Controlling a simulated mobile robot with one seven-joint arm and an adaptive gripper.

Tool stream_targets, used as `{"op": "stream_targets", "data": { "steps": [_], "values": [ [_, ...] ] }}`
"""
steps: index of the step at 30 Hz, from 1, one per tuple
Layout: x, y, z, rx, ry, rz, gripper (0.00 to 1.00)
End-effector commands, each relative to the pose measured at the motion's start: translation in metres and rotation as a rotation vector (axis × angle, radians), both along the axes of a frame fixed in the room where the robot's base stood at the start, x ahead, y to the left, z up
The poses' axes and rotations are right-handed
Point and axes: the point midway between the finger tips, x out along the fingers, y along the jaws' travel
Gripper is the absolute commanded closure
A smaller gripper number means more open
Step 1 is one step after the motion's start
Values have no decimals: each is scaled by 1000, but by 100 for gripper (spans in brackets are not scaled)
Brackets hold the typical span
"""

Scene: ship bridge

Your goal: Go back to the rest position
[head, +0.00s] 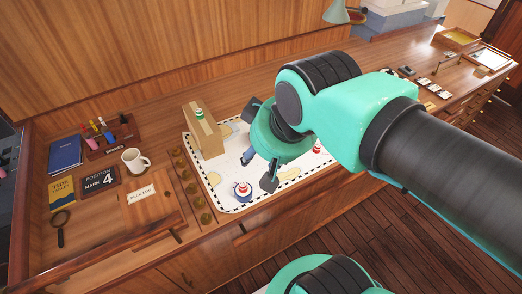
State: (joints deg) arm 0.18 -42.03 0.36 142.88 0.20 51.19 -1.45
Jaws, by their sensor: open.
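My gripper (259,170) hangs over the chart (223,194) on the wooden desk, its dark fingers spread apart with nothing seen between them. My green arm comes in from the right and hides part of the chart. A small red-and-white piece (242,190) stands on a blue round base near the chart's front edge, left of the gripper. Another red-and-white piece (317,148) shows on the chart right of the wrist. A green-and-white piece (199,114) is on top of a tan block (203,136) at the chart's back left.
Left of the chart are a row of brass knobs (190,186), a white mug (134,160), a pen holder (112,136), a blue book (65,154) and a magnifier (60,222). A green lamp (337,12) stands at the back. Trays (455,38) lie far right.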

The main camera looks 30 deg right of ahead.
Motion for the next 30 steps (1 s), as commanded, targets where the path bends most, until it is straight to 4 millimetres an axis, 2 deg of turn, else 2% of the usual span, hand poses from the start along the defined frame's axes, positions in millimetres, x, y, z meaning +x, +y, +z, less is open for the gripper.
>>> {"op": "stream_targets", "data": {
  "steps": [4,17,23,30],
  "values": [
    [-6,0,3,8,-10,-19,56],
    [-5,0,-1,8,-10,-19,56],
    [-5,0,-21,8,-10,-19,56],
    [-5,0,-61,9,-10,-18,56]
  ]
}}
